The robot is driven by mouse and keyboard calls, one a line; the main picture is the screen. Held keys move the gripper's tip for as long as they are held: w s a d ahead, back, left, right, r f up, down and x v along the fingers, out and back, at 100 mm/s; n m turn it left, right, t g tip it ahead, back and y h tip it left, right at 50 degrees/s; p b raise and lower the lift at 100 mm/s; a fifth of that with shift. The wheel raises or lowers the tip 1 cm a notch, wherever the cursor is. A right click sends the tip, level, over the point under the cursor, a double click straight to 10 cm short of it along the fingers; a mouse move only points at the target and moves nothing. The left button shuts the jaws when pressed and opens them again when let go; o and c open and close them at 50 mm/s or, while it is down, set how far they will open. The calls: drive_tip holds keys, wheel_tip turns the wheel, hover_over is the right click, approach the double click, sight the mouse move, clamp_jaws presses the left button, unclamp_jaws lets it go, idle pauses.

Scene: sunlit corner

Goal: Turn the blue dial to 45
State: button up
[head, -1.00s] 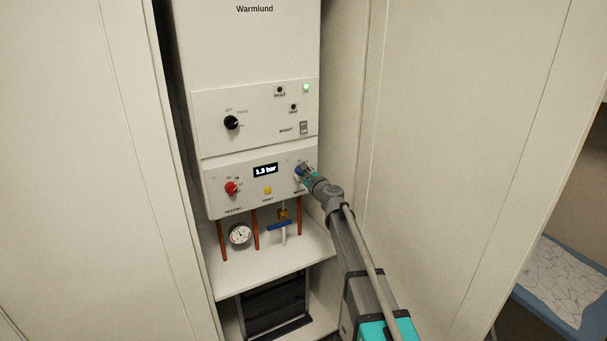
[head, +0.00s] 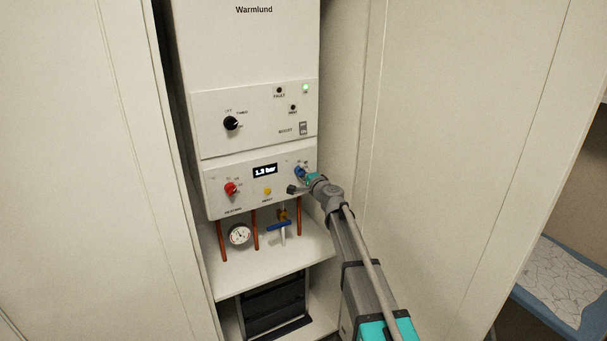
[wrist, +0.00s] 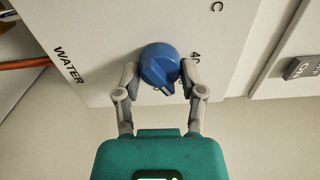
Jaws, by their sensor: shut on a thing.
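The blue dial (wrist: 158,66) is on the lower white panel, beside the word WATER, and fills the space between my fingers in the wrist view. My gripper (wrist: 160,80) is shut on it, one finger on each side. The dial's raised grip with a pale mark points down and slightly right in the wrist view. A printed 40 lies right of the dial, partly covered by a finger; other numbers are hidden or unreadable. In the head view the blue dial (head: 299,172) shows beside my gripper (head: 301,178), at the panel's right side.
A red dial (head: 230,189), a yellow button (head: 267,191) and a display (head: 265,170) reading 1.3 bar share the panel. A black knob (head: 231,123) sits above. Copper pipes, a gauge (head: 239,235) and a blue valve lever (head: 279,226) are below. Cupboard walls stand close on both sides.

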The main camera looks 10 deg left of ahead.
drive_tip(key=shift+w+n, duration=0.15)
drive_tip(key=shift+n, duration=0.85)
drive_tip(key=o, duration=1.1)
drive_tip(key=shift+o, duration=0.2)
drive_tip(key=shift+d, duration=0.1)
drive_tip(key=v, duration=1.2)
